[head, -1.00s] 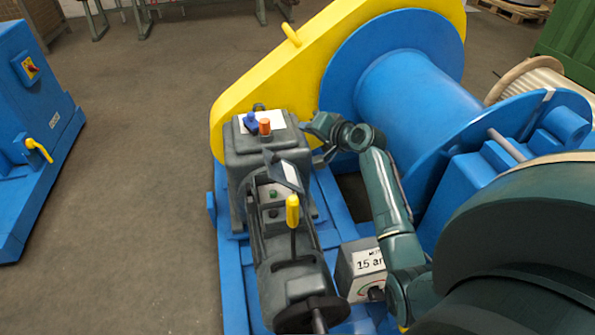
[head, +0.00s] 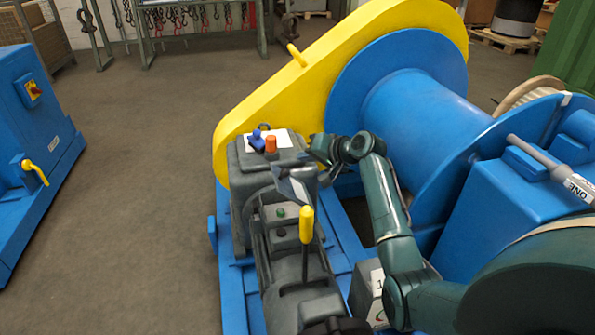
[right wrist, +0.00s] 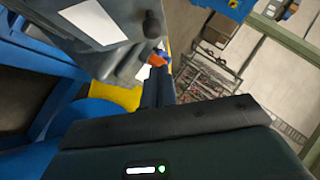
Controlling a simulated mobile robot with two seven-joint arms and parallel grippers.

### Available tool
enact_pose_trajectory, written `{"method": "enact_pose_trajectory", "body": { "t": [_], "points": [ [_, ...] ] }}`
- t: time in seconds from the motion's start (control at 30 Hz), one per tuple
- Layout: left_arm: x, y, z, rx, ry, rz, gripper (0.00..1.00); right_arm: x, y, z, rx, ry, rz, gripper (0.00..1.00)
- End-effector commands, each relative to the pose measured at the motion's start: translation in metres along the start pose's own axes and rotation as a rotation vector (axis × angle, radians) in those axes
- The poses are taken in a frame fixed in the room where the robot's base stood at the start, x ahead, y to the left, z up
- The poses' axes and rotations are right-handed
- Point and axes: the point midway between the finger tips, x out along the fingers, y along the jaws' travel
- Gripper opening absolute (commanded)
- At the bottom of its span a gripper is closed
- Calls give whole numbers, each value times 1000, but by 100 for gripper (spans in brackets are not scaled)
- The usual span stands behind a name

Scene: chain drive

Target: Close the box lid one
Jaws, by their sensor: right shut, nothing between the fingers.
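A small grey control box (head: 280,222) with a green button sits on the dark grey drive unit. Its flat lid (head: 293,189) stands raised and tilted at the box's far end, so the box is open. My right gripper (head: 314,151) is shut and empty, just beyond and right of the lid, beside the gearbox; I cannot tell whether it touches anything. In the right wrist view its dark fingers (right wrist: 157,91) lie close together near an orange cap (right wrist: 156,60). The left gripper is out of view.
A yellow-handled lever (head: 306,226) rises in front of the box. Blue and orange caps (head: 271,145) stand on the gearbox top. The yellow chain guard (head: 250,105) is behind, the blue drum (head: 420,105) to the right.

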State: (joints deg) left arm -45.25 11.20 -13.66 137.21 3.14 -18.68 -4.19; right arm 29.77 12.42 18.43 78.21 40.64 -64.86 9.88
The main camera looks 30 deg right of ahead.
Motion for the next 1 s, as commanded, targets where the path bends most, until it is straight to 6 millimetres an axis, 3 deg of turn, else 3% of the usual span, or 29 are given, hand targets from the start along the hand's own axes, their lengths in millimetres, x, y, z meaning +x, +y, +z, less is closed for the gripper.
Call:
{"method": "enact_pose_trajectory", "body": {
  "t": [0.03, 0.2, 0.67, 0.87, 1.0],
  "points": [
    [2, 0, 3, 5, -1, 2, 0, 8, 1, 10, 3, -3, -2, 0],
    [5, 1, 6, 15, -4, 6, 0, 21, 1, 23, 3, 0, -1, 0],
    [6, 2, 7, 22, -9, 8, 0, 26, 0, 28, 1, 1, 1, 0],
    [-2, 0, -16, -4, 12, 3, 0, 30, -9, 32, -43, -4, 50, 0],
    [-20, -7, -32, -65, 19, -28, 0, 39, -16, 43, -121, -5, 126, 0]
  ]
}}
